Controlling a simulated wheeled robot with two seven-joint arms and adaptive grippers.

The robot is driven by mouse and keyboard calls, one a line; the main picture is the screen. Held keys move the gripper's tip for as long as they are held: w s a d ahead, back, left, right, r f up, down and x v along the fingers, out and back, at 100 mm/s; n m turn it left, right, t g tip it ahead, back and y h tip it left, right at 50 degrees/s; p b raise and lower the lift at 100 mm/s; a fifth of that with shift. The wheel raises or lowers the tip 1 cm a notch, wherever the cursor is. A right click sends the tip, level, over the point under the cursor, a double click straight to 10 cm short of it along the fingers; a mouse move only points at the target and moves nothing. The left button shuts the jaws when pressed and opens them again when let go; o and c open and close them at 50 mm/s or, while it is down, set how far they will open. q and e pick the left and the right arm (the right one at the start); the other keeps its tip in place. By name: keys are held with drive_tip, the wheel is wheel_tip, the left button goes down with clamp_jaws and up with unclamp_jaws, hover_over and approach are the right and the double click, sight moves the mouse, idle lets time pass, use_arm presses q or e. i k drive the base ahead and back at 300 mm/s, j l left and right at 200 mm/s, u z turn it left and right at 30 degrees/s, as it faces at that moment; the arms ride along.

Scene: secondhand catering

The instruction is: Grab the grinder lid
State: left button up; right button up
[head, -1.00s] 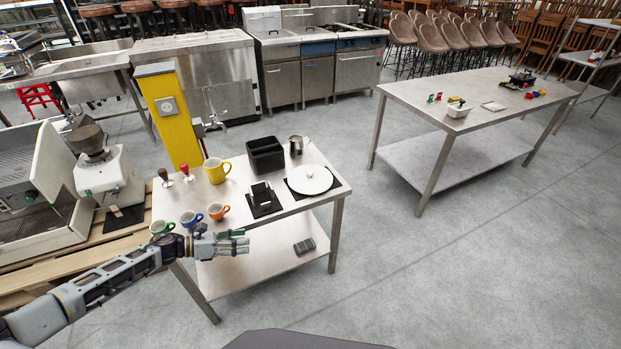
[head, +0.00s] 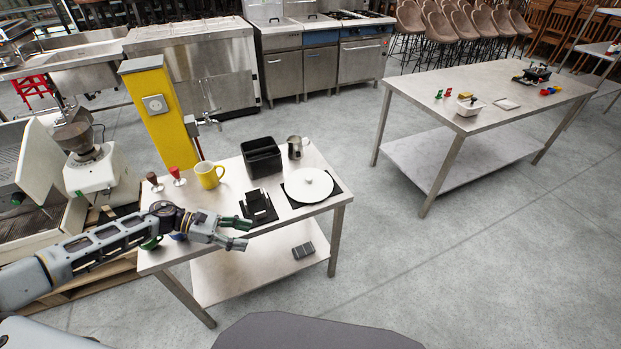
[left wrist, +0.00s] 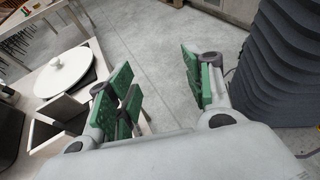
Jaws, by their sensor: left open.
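A white round lid with a small knob (head: 308,186) lies on a black mat on the near steel table; I take it as the grinder lid. It also shows at the upper left of the left wrist view (left wrist: 60,76). My left gripper (head: 240,234) is open and empty over the table's front edge, to the left of and nearer than the lid, and apart from it. In the left wrist view its green-padded fingers (left wrist: 160,88) are spread with only floor between them. The white grinder (head: 92,172) with a dark hopper stands at the far left. My right gripper is not in view.
On the near table (head: 290,222) stand a black bin (head: 262,157), a steel jug (head: 296,148), a black stand (head: 258,207) and a yellow mug (head: 208,176). My left arm covers most small cups. A yellow post (head: 160,115) rises behind. Floor right of the table is clear.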

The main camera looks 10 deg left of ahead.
sight(308, 185)
drive_tip(key=i, duration=1.05)
